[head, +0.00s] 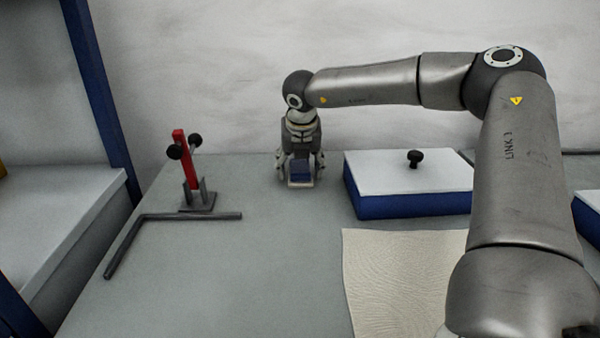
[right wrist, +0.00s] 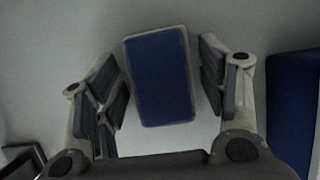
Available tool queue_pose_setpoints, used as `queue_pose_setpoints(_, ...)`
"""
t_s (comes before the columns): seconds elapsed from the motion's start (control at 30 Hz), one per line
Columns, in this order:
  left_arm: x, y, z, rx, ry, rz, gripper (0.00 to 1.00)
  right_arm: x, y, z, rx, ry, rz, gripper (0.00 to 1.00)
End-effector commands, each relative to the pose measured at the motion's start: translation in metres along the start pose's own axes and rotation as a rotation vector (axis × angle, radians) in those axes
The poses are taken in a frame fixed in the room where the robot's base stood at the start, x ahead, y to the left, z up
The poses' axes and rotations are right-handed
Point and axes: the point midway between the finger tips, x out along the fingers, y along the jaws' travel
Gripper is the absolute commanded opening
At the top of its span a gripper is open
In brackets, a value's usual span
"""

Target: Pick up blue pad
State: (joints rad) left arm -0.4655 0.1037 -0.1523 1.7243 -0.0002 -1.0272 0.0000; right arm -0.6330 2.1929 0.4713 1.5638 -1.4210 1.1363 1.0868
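The blue pad (head: 300,168) is a small block with a blue top and a pale lower edge, on the grey table at the back. In the right wrist view the pad (right wrist: 160,76) lies between the two fingers. My right gripper (head: 300,177) points down over it, with one finger on each side. In the wrist view the right gripper (right wrist: 165,88) is open, with a gap showing between the pad and each finger. My left gripper is in neither view.
A blue box with a white lid and black knob (head: 408,204) stands right of the gripper. A red clamp stand (head: 187,165) and a dark L-shaped rod (head: 180,217) are at left. A beige cloth (head: 400,280) lies in front. The table's middle is clear.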

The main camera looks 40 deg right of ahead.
Motion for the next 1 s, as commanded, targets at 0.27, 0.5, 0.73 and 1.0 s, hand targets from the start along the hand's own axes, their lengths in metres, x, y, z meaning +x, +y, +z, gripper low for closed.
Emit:
queue_pose_setpoints(0.27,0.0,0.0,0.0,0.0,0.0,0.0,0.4,-0.001,0.0,0.0,0.0,-0.001,0.0,0.28)
queue_pose_setpoints(0.5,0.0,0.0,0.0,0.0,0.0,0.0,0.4,-0.002,0.0,0.001,0.0,-0.001,0.0,0.28)
queue_pose_setpoints(0.73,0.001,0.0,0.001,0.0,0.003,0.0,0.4,-0.018,0.001,0.009,0.001,-0.003,0.001,0.28)
queue_pose_setpoints(1.0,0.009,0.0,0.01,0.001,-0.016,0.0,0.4,-0.075,0.017,0.003,-0.003,-0.007,0.002,0.28)
